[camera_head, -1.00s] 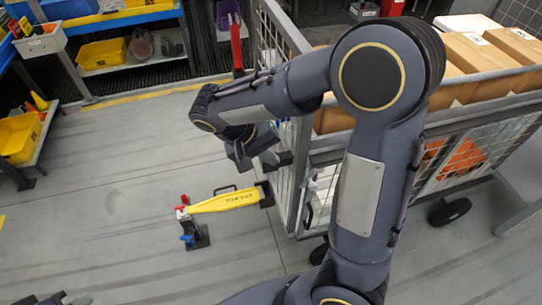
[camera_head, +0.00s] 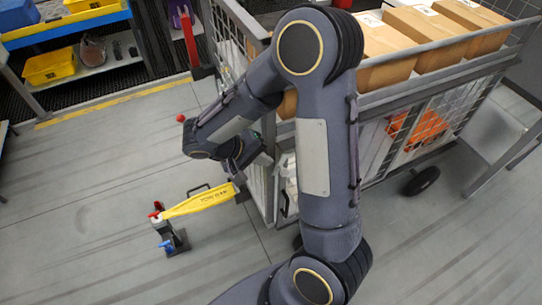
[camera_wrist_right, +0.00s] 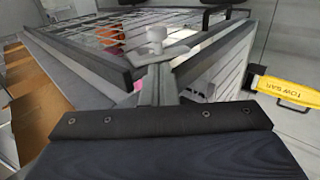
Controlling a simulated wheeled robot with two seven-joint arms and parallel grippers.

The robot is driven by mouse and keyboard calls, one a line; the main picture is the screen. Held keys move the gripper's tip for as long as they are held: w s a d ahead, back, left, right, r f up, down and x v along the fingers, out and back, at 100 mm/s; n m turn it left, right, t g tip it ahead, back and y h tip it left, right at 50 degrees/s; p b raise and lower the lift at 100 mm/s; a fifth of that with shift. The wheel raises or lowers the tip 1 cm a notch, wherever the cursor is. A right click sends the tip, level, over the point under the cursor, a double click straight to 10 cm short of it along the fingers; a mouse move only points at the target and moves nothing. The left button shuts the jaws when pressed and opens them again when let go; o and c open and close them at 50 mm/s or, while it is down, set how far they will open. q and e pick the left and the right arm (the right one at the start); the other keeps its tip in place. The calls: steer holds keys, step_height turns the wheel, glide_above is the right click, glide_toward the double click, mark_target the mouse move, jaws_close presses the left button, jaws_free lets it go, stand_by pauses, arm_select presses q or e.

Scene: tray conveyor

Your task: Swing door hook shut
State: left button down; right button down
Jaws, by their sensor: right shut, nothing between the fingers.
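My right gripper (camera_head: 250,163) is beside the cart's near corner, partly hidden by my own arm. It is shut and empty; its fingers also show in the right wrist view (camera_wrist_right: 157,88). My left gripper is out of view.
A yellow tow bar (camera_head: 200,201) runs from the cart's corner to a coupling stand (camera_head: 172,238) on the floor. A small red ball (camera_head: 180,118) shows beside my right arm. Brown boxes (camera_head: 440,38) fill the cart top. The floor at left is clear.

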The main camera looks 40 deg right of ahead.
mark_target(279, 162)
steer(key=shift+s+d+f, duration=0.15)
steer(key=shift+d+f, duration=0.1)
steer(key=shift+d, duration=0.3)
steer(key=shift+s+d+f, duration=0.15)
steer(key=shift+d+f, duration=0.05)
steer(key=shift+d, duration=0.35)
steer(key=shift+s+d+r+y+p, duration=0.1)
steer(key=shift+d+y+p, duration=0.25)
steer(key=shift+y, duration=0.25)
steer(key=shift+d+t+y, duration=0.15)
steer(key=shift+t+y, duration=0.15)
steer(key=shift+y, duration=0.6)
